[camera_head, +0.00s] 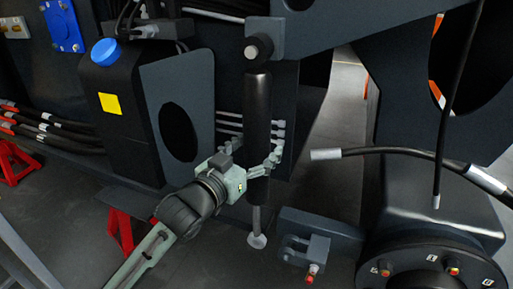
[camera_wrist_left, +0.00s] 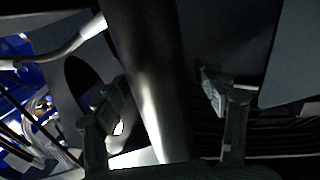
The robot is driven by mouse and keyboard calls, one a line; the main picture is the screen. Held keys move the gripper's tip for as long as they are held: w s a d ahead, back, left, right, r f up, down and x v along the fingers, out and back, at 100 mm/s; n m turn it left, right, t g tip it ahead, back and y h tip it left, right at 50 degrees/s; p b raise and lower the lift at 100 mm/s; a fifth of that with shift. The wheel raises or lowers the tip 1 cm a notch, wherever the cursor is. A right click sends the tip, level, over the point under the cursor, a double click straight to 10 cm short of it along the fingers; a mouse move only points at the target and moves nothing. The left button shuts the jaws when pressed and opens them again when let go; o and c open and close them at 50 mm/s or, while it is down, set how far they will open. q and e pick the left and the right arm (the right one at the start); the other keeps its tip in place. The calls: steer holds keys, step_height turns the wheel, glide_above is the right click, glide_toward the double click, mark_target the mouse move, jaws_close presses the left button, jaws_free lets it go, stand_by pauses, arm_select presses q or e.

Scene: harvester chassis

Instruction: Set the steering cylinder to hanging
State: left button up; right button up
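The steering cylinder (camera_head: 257,115) is a black tube hanging nearly upright from a pin at its top end in the head view. Its thin rod points down and ends in a pale round eye (camera_head: 257,241), apart from the grey clevis bracket (camera_head: 313,250) to its right. My left gripper (camera_head: 262,166) is at the lower part of the tube. In the left wrist view its fingers (camera_wrist_left: 165,90) stand either side of the dark cylinder (camera_wrist_left: 150,70), open, with a gap on the right; contact on the left is unclear. My right gripper is not in view.
A black tank with a blue cap (camera_head: 105,51) and a grey plate stand left of the cylinder. A hose (camera_head: 400,152) with a pale end sticks out on the right, above a round hub (camera_head: 432,272). Red stands (camera_head: 14,160) are on the floor at left.

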arm_select(q)
steer(key=v, duration=1.2)
steer(key=shift+f, duration=0.1)
steer(key=s+a+f+n+g+y, duration=0.1)
steer(key=a+f+g+y, duration=0.3)
steer(key=f, duration=0.7)
steer(key=s+a+f+n+g+y, duration=0.1)
steer(key=a+f+n+y, duration=0.15)
steer(key=a+f, duration=0.55)
steer(key=s+a+f+g+y, duration=0.1)
steer(key=s+a+f+g, duration=0.2)
steer(key=s+f, duration=0.5)
steer(key=s+a+f+g+y, duration=0.2)
steer(key=s+f+g, duration=0.2)
steer(key=s+f, duration=0.4)
step_height(320, 180, down, 4)
steer(key=shift+s+a+r+g, duration=0.2)
steer(key=shift+a+g, duration=0.1)
steer(key=shift+a, duration=0.1)
steer(key=shift+w, duration=0.1)
